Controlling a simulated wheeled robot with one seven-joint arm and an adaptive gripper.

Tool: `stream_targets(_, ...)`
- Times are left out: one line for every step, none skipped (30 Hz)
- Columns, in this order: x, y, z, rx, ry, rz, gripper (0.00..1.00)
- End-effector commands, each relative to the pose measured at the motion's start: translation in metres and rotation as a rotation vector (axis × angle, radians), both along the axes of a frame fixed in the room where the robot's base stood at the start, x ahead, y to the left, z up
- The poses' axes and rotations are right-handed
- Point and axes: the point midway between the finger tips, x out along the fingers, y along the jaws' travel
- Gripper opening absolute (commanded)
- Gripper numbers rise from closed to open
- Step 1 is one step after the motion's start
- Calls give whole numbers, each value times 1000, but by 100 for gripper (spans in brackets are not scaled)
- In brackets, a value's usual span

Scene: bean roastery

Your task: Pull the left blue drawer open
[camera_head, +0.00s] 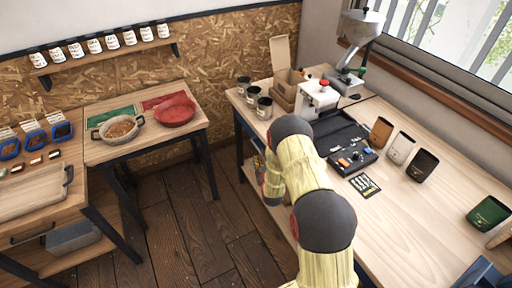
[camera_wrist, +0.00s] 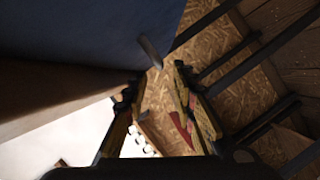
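In the wrist view a plain blue front (camera_wrist: 80,30), which looks like a drawer front, fills the upper left. A short pale metal handle (camera_wrist: 150,50) stands out from it. I cannot tell whether this is the left drawer. My gripper (camera_wrist: 155,80) is open, its two yellow-and-black fingers spread with nothing between them. The handle lies just past the fingertips, roughly in line with the gap, and appears apart from them.
A brown wooden edge (camera_wrist: 40,95) runs beside the blue front. In the head view the right worktable (camera_head: 405,215) carries a black case (camera_head: 348,150), cups and a grinder (camera_head: 362,25). Wooden floor (camera_head: 190,240) is clear between this table and the left tables.

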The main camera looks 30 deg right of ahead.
Motion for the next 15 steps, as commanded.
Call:
stream_targets(5, -2, -2, 0, -1, -1, 27)
stream_targets(8, -2, -3, 0, -1, -1, 27)
stream_targets(13, -4, -5, 0, -1, -1, 27)
stream_targets(18, -5, -6, 0, -1, 0, 27)
stream_targets(23, -7, -7, 0, -1, 0, 27)
stream_targets(28, -8, -8, 0, -1, 0, 27)
stream_targets(33, -10, -10, 1, -2, 0, 27)
stream_targets(37, -11, -11, 1, -1, -1, 27)
stream_targets(43, -13, -12, 1, -1, -1, 27)
stream_targets(47, -14, -13, 1, 0, 0, 27)
stream_targets(50, -15, -14, 1, 0, 0, 27)
stream_targets(55, -16, -15, 1, 0, 0, 27)
stream_targets(58, -17, -15, 1, 0, 0, 27)
stream_targets(60, -18, -15, 1, 0, 0, 27)
stream_targets(63, -18, -16, 1, 0, 0, 27)
